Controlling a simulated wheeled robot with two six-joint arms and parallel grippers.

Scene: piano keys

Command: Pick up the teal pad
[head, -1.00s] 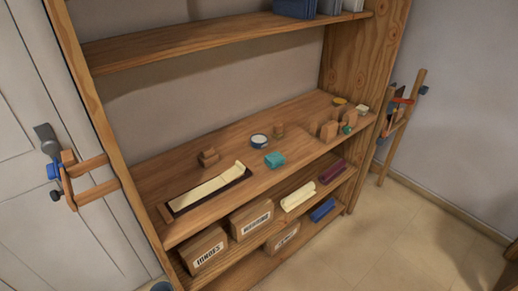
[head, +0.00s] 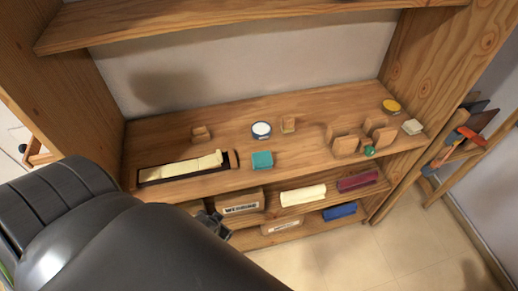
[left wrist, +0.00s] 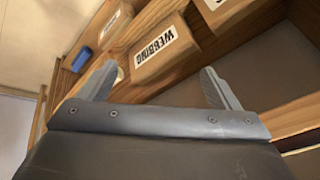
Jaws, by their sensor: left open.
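The teal pad (head: 262,160) is a small block lying on the middle shelf board, near its front edge, in the head view. It does not show in the left wrist view. My left arm fills the lower left of the head view, and my left gripper (head: 214,224) is small and partly hidden there, below and left of the pad, in front of the lower shelf. In the left wrist view my left gripper (left wrist: 160,82) has its two fingers spread wide with nothing between them, facing the lower boxes. My right gripper is not in view.
A cream strip in a dark tray (head: 145,176) lies left of the pad. A white-and-blue round tin (head: 261,130) stands behind it. Wooden blocks (head: 345,145) stand to the right. The shelf's side post (head: 425,65) bounds the right.

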